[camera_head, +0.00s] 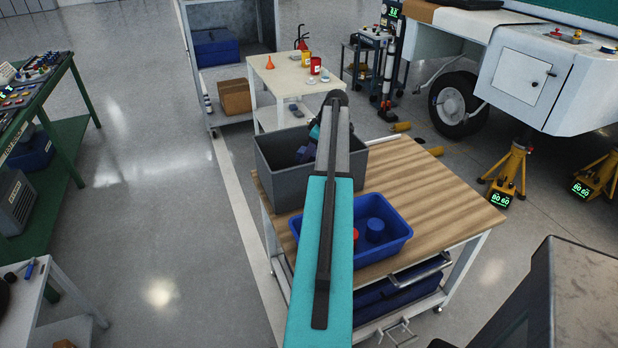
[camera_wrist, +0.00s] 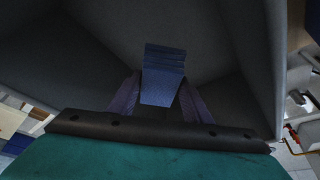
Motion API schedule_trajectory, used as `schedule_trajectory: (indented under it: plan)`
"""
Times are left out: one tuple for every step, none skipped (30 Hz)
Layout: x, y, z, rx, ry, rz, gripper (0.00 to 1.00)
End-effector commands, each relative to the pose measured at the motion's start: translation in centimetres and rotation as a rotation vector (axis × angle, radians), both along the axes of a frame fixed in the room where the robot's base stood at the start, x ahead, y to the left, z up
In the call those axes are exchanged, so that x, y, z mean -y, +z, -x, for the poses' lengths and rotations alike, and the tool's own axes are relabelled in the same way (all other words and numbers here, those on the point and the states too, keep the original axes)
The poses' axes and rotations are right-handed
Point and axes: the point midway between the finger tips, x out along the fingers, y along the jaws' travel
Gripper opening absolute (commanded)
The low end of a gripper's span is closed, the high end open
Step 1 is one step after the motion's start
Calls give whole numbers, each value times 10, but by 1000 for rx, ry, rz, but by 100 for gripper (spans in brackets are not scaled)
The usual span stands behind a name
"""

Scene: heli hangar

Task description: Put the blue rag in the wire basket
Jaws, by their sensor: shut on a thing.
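The blue rag (camera_wrist: 163,75) shows in the wrist view as a folded dark blue piece. My gripper (camera_wrist: 160,92) is shut on it, with one finger on either side. Both are inside a grey bin (camera_wrist: 215,35) whose walls surround them. In the head view the grey bin (camera_head: 283,183) stands at the far left of the wooden-topped cart. My arm crosses in front of it and reaches into it, so part of the bin's inside is hidden. I cannot make out a wire basket in either view.
A blue tray (camera_head: 396,247) with a blue cup-like thing (camera_head: 375,230) and a red thing (camera_head: 355,236) is nearer on the cart (camera_head: 440,205). The cart's right side is clear. A pale table (camera_head: 280,82) stands behind; a green bench (camera_head: 60,150) is left.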

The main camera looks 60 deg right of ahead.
Motion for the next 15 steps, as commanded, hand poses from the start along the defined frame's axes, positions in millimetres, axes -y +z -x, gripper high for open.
schedule_trajectory:
  plan:
    - [-1,-5,0,0,1,-2,27]
    - [-1,-8,0,0,1,-2,27]
    - [-1,-12,0,0,0,-1,27]
    - [-1,-16,0,0,0,-1,27]
    - [-1,-20,0,0,1,-2,27]
    - [-1,-26,0,-1,1,-3,27]
    - [-1,-30,0,0,1,-2,27]
    - [-1,-34,0,0,1,-2,27]
    - [-1,-39,0,0,0,-1,27]
    - [-1,-42,0,0,0,-2,27]
    - [-1,-46,0,0,0,-2,27]
    - [-1,-49,0,0,1,-2,27]
    - [0,-51,-1,0,0,-1,27]
    - [0,-53,-1,0,0,0,27]
    - [0,-54,-1,0,0,0,27]
